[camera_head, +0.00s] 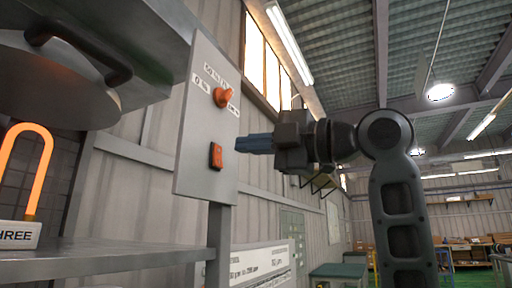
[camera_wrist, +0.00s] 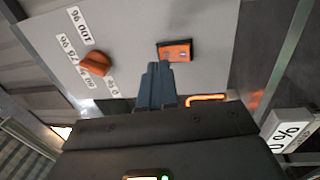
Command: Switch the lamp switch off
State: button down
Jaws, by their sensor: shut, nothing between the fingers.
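An orange rocker switch (camera_head: 216,155) sits on the upright grey control panel (camera_head: 190,150), below an orange rotary knob (camera_head: 222,97) with percent labels around it. In the wrist view the switch (camera_wrist: 174,50) is an orange rocker in a dark frame, just beyond the fingertips. My gripper (camera_head: 238,144) is shut and empty, its blue fingers pointing left at the panel close to the switch. In the wrist view the shut fingers (camera_wrist: 158,70) reach toward the switch's lower left. I cannot tell whether they touch it. Which way the rocker is pressed is unclear.
A glowing orange heating element (camera_head: 40,160) stands on a metal shelf (camera_head: 110,255) at the left, under a round metal part with a dark handle (camera_head: 85,55). A white sign (camera_head: 260,262) is below the panel. Space to the panel's right looks open.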

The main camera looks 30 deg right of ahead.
jog(key=r+b+v, duration=0.2)
jog(key=v, duration=0.8)
jog(key=shift+s+d+r, duration=0.15)
jog(key=shift+s+r, duration=0.05)
jog(key=shift+r, duration=0.05)
